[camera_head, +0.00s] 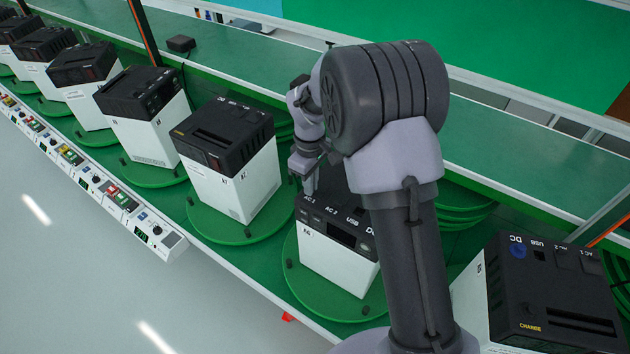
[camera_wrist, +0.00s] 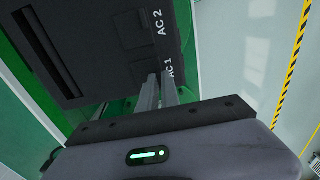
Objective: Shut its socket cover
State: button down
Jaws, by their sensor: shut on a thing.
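A white box unit with a black top, marked A6 (camera_head: 335,262), stands on a round green turntable (camera_head: 322,296) below my arm. Its top edge reads AC 1, AC 2, USB and DC. My gripper (camera_head: 311,188) points down at the AC 1 end of this unit, and my arm hides part of the top. In the wrist view the black top (camera_wrist: 95,40) fills the upper left, and my gripper (camera_wrist: 157,90) is shut beside the AC 1 label, at the AC 1 socket cover. The gripped part is hidden between the fingers, so the cover's angle cannot be told.
A similar unit (camera_head: 225,180) stands to the left on its own turntable, with several more beyond. Another unit (camera_head: 545,290) with a blue DC socket stands close at the right. A control strip (camera_head: 100,185) runs along the front left edge. The green belt (camera_head: 520,150) behind is mostly clear.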

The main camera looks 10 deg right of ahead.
jog(key=shift+a, duration=0.1)
jog(key=c, duration=1.6)
grip_release()
jog(key=shift+s+a, duration=0.1)
jog(key=shift+a, duration=0.05)
jog(key=shift+o, duration=0.2)
jog(key=shift+r, duration=0.1)
notch_tip(320, 180, up, 17)
jog(key=p, duration=0.1)
